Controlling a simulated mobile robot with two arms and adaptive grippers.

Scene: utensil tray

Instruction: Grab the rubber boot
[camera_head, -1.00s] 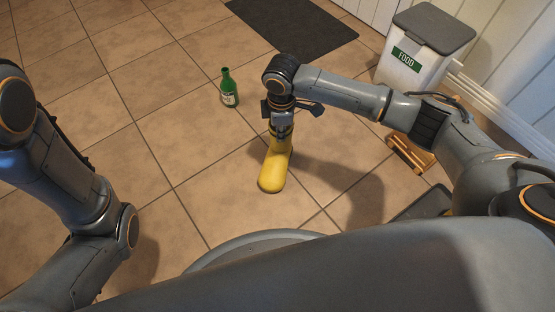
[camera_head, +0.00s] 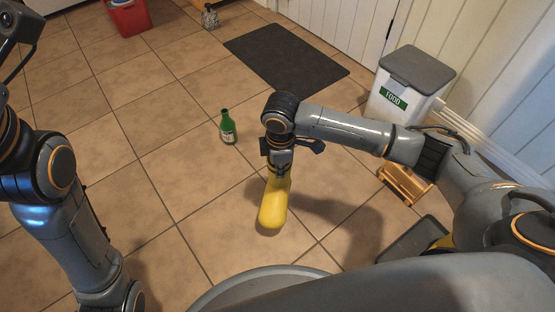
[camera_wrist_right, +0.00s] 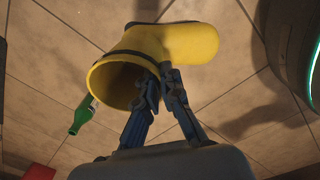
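The yellow rubber boot (camera_head: 273,206) hangs from my right gripper (camera_head: 279,168), toe towards me, with a shadow under it. In the right wrist view the boot (camera_wrist_right: 185,42) shows its open top. There my right gripper (camera_wrist_right: 158,82) is shut on the boot's rim, one finger at the opening and the other on the outside. Parts of my left arm show at the left edge of the head view; its gripper fingers are not seen.
A green bottle (camera_head: 228,128) stands on the tiles behind the boot. Tiles left of the boot are clear.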

